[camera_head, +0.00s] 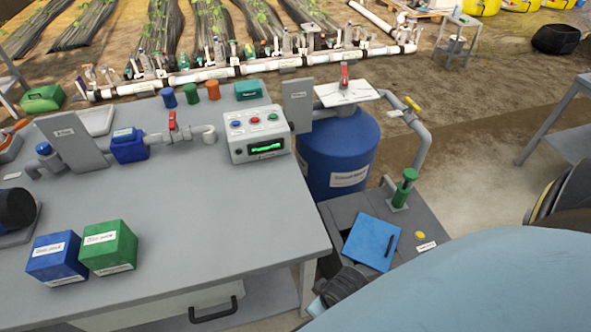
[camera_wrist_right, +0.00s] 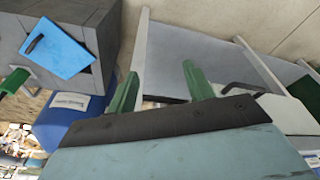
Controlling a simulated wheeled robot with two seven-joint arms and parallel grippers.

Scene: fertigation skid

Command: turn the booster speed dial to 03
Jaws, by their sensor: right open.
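A light grey control box (camera_head: 258,133) stands at the back right of the grey bench in the head view. Its front has a lit green display (camera_head: 266,148), whose digits are too small to read. Blue, red and green buttons sit above the display. A small dark round spot lies left of the display; I cannot tell whether it is the booster speed dial. My right gripper (camera_wrist_right: 160,88) shows in the wrist view with its two green fingers wide apart and nothing between them. It is away from the control box, which that view does not show. My left gripper is not in view.
A blue tank (camera_head: 340,150) stands right of the bench. Blue (camera_head: 56,258) and green (camera_head: 108,247) boxes stand on the bench's near left. The bench surface before the control box is clear.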

